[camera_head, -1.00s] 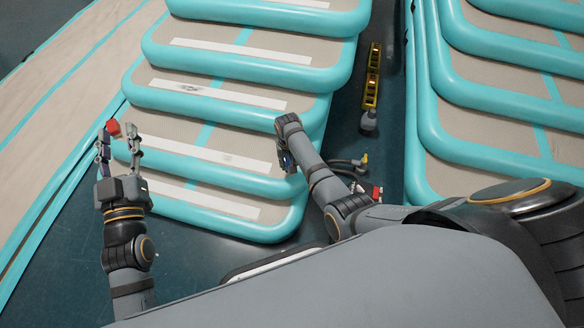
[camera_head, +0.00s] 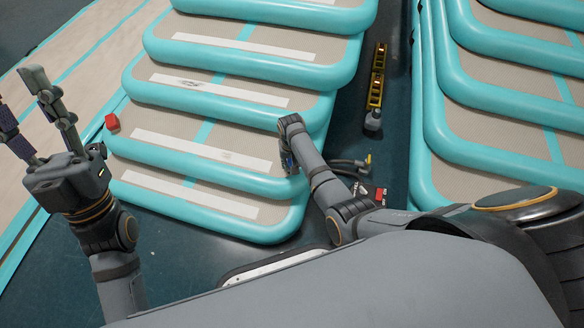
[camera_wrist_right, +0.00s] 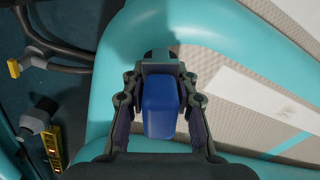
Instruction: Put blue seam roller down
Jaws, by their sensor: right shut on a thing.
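The blue seam roller (camera_wrist_right: 160,108) shows in the right wrist view as a blue block with a grey part at its far end. My right gripper (camera_wrist_right: 160,80) is shut on it, one finger along each side, above a teal tube edge of a mat. In the head view my right gripper (camera_head: 287,160) is over the right edge of the stepped mats, with only a bit of blue showing. Whether the roller touches the mat cannot be told. My left gripper (camera_head: 20,98) is open and empty at the far left, fingers pointing up the picture.
A red block (camera_head: 112,123) lies at the left edge of the stepped mats (camera_head: 200,145). In the dark aisle lie a yellow tool (camera_head: 376,80) with a grey end, a dark hose (camera_head: 345,164) with a yellow tip, and a red item (camera_head: 380,195). More teal-edged mats (camera_head: 470,130) stand right.

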